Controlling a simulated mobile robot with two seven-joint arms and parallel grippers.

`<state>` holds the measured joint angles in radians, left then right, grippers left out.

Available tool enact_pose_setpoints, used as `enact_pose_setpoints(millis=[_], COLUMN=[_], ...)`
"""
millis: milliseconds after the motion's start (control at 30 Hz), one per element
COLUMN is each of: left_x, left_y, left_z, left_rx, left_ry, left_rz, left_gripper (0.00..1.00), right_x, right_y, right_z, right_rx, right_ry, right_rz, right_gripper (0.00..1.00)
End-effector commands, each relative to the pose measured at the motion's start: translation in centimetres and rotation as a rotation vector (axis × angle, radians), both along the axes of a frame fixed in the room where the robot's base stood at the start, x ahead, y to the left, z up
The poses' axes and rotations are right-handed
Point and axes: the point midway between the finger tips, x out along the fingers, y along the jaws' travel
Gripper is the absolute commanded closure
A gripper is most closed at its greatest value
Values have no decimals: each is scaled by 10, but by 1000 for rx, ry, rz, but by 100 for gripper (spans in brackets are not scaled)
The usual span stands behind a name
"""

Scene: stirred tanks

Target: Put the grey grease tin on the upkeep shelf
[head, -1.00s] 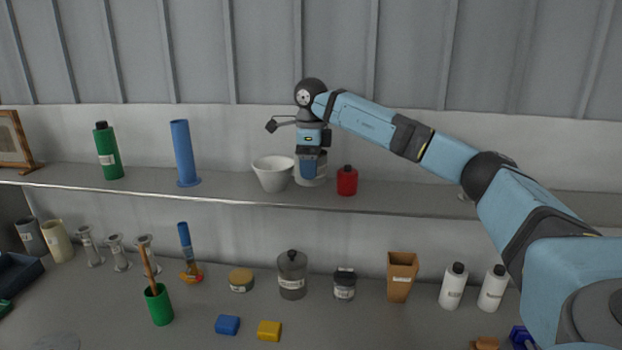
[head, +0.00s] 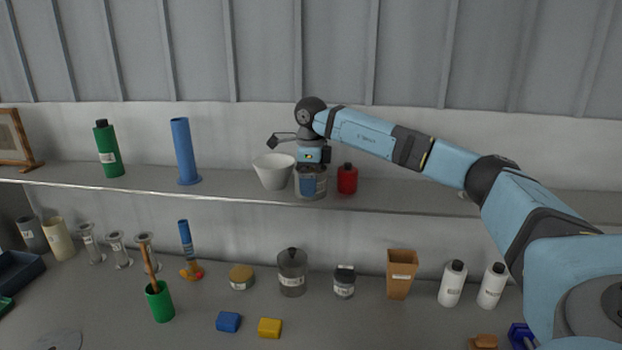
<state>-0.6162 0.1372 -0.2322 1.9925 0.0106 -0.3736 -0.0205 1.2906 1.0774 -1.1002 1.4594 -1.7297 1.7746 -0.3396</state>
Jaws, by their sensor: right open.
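The grey grease tin (head: 322,189) is on the wall shelf (head: 235,192), near its front edge, between a white bowl and a red bottle. My right gripper (head: 311,184) points down at the tin from above. Its jaws are open, with a blue finger in front of the tin hiding part of it. Whether the fingers touch the tin I cannot tell. My left gripper is not in view.
The white bowl (head: 273,172) stands close to the tin's left and the red bottle (head: 347,180) close to its right. A blue cylinder (head: 184,150) and green bottle (head: 108,150) stand further left. The worktop below holds several jars, including a dark lidded jar (head: 292,274).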

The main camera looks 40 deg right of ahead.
Motion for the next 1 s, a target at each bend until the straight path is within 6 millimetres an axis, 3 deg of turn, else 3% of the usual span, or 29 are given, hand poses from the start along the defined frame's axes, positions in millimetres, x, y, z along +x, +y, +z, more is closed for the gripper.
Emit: enact_pose_setpoints(millis=[233, 500, 700, 1000], left_x=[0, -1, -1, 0], left_y=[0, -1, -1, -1], left_z=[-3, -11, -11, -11], left_rx=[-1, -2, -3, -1], left_ry=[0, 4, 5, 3], left_rz=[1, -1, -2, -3], left_gripper=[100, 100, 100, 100], right_x=[1, 1, 1, 0], right_y=[0, 1, 0, 0], right_z=[21, 79, 112, 124], right_rx=[1, 2, 0, 0], right_ry=[-3, -4, -2, 0], right_rz=[0, 0, 1, 1], right_gripper=[0, 0, 0, 0])
